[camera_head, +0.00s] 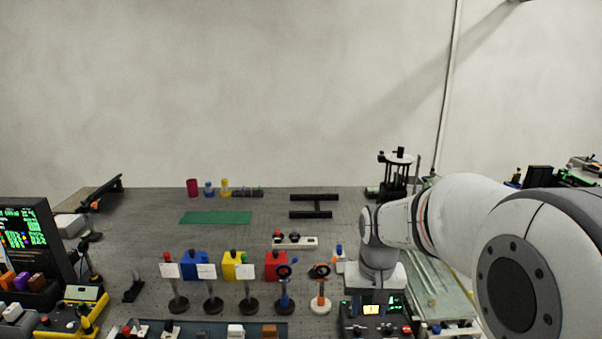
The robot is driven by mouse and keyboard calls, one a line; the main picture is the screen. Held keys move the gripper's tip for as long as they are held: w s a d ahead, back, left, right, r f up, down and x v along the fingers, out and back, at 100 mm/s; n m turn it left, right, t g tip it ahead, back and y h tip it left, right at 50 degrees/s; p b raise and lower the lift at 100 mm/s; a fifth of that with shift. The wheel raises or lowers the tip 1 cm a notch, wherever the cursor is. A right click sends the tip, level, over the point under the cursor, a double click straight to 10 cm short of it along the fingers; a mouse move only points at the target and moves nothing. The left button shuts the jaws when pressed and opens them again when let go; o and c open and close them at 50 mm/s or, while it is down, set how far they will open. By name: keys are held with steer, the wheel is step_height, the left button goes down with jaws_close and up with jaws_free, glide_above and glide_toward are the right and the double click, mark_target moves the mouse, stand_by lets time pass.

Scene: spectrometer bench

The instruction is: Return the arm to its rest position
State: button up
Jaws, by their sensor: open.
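My arm (465,220) reaches in from the right edge, bends at a grey and white wrist and points down over the front right of the bench (165,225). My gripper (376,298) is at its lower end, open, above or in front of a dark instrument with a small yellow display (378,311). The fingers are small and hard to make out against it. I see nothing held between them.
Posts with white cards (207,271), blue, yellow and red (276,264) blocks and round mounts (320,272) stand left of my gripper. A monitor (28,238) is at far left. A dark stand (397,172) is behind my wrist. Space above the bench is clear.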

steer(key=s+r+n+t, duration=0.1)
steer(key=s+r+t, duration=0.1)
steer(key=s, duration=1.4)
steer(key=shift+r, duration=0.9)
steer(key=shift+d, duration=0.1)
jaws_close()
